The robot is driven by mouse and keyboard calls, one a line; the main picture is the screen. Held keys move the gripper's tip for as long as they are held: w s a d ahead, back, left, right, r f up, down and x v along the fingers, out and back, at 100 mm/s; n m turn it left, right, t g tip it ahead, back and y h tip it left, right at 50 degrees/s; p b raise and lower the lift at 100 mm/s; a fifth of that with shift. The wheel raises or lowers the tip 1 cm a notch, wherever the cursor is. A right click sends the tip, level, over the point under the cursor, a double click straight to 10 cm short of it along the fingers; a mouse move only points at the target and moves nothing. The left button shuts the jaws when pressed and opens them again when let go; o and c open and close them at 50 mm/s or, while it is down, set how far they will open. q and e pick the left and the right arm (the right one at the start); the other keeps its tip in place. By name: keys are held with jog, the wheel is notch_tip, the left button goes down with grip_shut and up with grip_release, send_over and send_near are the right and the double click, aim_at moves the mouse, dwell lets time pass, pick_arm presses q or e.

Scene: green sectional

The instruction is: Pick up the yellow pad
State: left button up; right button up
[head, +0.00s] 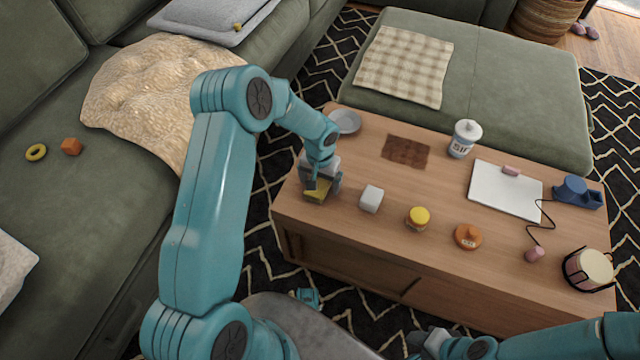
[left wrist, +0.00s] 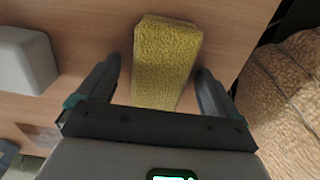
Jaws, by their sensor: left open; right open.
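The yellow pad (head: 317,190) lies on the left end of the wooden coffee table, partly hidden by my left gripper (head: 321,187) in the head view. In the left wrist view the yellow pad (left wrist: 165,62) is a rough-textured block lying between the two fingers of my left gripper (left wrist: 160,85). The fingers are open on either side of it, with a visible gap at each side. My right gripper (head: 432,343) is at the bottom of the head view, low in front of the table and away from the pad.
A white block (head: 371,198) stands just right of the pad. A yellow-lidded jar (head: 418,218), an orange object (head: 467,236) and a grey plate (head: 345,122) are also on the table (head: 345,230). The sofa with a beige blanket (head: 140,95) is to the left.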

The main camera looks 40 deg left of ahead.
aim_at(320, 180)
pick_arm(q)
jog(key=c, duration=1)
jog(key=shift+r, duration=0.15)
jog(key=shift+c, duration=0.2)
notch_tip(320, 180, up, 20)
jog(key=p, duration=0.4)
jog(key=shift+p, duration=0.35)
jog(key=o, duration=0.3)
jog(key=shift+c, duration=1.1)
